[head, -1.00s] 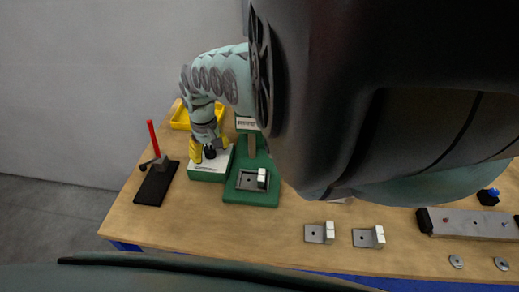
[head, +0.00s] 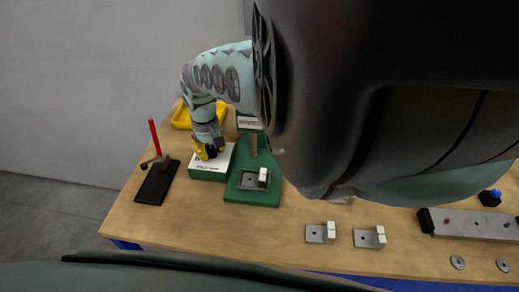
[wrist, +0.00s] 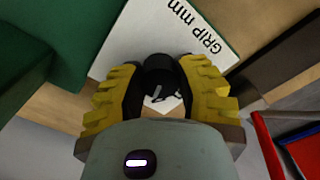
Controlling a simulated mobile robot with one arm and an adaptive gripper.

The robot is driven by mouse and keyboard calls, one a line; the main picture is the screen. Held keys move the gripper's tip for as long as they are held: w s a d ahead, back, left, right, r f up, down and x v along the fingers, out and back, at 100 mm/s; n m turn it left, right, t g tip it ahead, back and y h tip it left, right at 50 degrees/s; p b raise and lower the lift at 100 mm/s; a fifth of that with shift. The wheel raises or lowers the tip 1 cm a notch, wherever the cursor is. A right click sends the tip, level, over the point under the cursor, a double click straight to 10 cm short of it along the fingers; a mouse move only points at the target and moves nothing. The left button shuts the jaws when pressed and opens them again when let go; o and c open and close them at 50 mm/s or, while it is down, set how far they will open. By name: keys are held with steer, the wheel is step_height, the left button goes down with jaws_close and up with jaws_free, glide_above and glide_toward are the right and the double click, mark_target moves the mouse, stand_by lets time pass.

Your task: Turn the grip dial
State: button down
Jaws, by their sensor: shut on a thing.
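The grip dial (wrist: 158,72) is a black round knob on a white-topped panel (wrist: 140,28) lettered "GRIP mm" in the wrist view. In the head view the panel is a green box with a white top (head: 212,172). My gripper (wrist: 160,90) has yellow ribbed fingers, one on each side of the dial, and is shut on it. In the head view my gripper (head: 208,152) is over the box's top, and the dial is hidden behind the fingers. A light line shows on the dial in the wrist view.
A green fixture (head: 243,197) with a metal block stands right of the box. A black base with a red lever (head: 153,138) stands left. A yellow tray (head: 181,117) is behind. Metal brackets (head: 320,233) lie to the right. The table front is partly clear.

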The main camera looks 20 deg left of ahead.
steer(key=shift+w+d+f+n+b, duration=0.15)
steer(key=shift+w+n+b, duration=0.05)
steer(key=shift+n+b, duration=0.6)
steer(key=shift+s+n+b, duration=0.1)
steer(key=shift+n+b, duration=0.45)
steer(key=shift+n, duration=0.45)
steer(key=c, duration=0.9)
jaws_free()
steer(key=shift+s, duration=0.15)
steer(key=o, duration=0.3)
steer(key=shift+r, duration=0.2)
